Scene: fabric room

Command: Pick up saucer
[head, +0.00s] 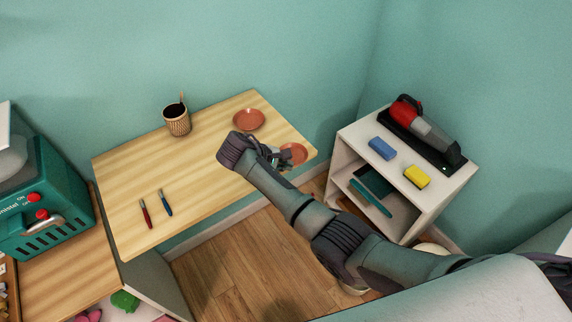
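Two reddish-brown saucers are on the light wooden table (190,178). The far saucer (249,120) lies flat near the back right edge and is fully visible. The near saucer (296,151) is by the right edge, partly hidden behind my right gripper. My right gripper (283,160) is at the left side of the near saucer, its fingers over or against its rim. The fingers are small and partly hidden by the wrist, so I cannot tell if they are closed on it. My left gripper is not in view.
A woven cup (177,120) stands at the table's back. A red pen (146,213) and a blue pen (163,202) lie front left. A white shelf (355,147) at right holds a blue sponge (382,148), a yellow sponge (417,176) and a handheld vacuum (420,125). A green machine (45,205) stands left.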

